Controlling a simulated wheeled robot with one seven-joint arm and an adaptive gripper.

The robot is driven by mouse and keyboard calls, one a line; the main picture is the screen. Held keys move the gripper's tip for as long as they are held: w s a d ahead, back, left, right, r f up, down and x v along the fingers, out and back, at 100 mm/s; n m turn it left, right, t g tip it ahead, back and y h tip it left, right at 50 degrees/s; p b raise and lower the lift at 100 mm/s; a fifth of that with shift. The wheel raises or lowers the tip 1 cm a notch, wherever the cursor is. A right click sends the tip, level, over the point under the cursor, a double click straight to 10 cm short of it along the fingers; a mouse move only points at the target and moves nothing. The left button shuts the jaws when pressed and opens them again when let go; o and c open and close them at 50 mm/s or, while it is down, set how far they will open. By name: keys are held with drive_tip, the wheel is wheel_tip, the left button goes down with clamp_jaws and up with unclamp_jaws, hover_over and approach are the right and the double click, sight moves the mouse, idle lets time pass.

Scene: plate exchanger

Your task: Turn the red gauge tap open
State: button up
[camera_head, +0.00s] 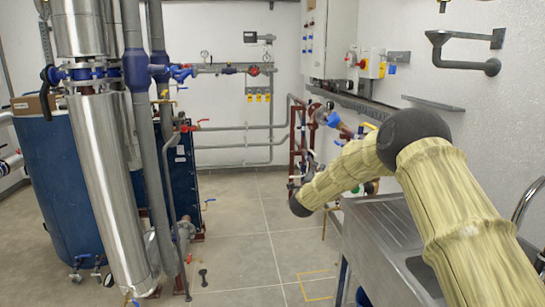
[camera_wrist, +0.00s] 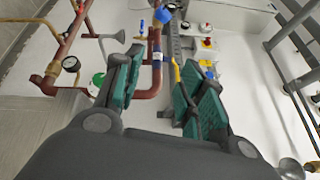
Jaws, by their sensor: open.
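My gripper (camera_wrist: 158,95) is open and empty in the wrist view, its two green-padded fingers spread apart. A round gauge with a pale dial (camera_wrist: 71,64) sits on copper-coloured pipework left of the fingers. A small red part (camera_wrist: 78,6) shows on the pipe near the top left; I cannot tell whether it is the red gauge tap. A blue fitting (camera_wrist: 162,15) tops the reddish-brown pipe beyond the fingers. Neither finger visibly touches the pipework. In the head view my arm covers part of this pipework, and I cannot make out the gripper or the tap clearly there.
A metal sink unit (camera_head: 385,238) stands below my arm at the right. A wall box with a red-and-yellow switch (camera_head: 373,63) is above the pipes. Silver columns (camera_head: 105,170) and a blue tank (camera_head: 50,175) stand at the left.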

drive_tip(key=s+f+n+g+y, duration=0.2)
drive_tip(key=s+f+n, duration=0.3)
drive_tip(key=s+f, duration=0.7)
drive_tip(key=s+f+n+g+y, duration=0.3)
drive_tip(key=s+f+n, duration=0.3)
drive_tip(key=f, duration=1.2)
drive_tip(key=s+d+f+n+g+p, duration=0.1)
drive_tip(key=s+f+n+g, duration=0.15)
drive_tip(key=s+f, duration=0.55)
drive_tip(key=s+f+n+g, duration=0.25)
drive_tip(key=s+f, duration=0.25)
drive_tip(key=s, duration=0.8)
drive_tip(key=s+d+n+g, duration=0.1)
drive_tip(key=s+n+g, duration=0.1)
drive_tip(key=s, duration=1.1)
drive_tip(key=s+d+f+n+g+y+p, duration=0.1)
drive_tip(key=s+d+n+g, duration=0.1)
drive_tip(key=s, duration=1.1)
drive_tip(key=s+d+n+g, duration=0.1)
drive_tip(key=s+n+g, duration=0.2)
drive_tip(key=s, duration=1)
drive_tip(key=shift+s+d+f+n, duration=0.3)
drive_tip(key=shift+d+f+n, duration=0.1)
drive_tip(key=shift+n, duration=0.1)
drive_tip(key=shift+a, duration=0.15)
drive_tip(key=shift+c, duration=0.5)
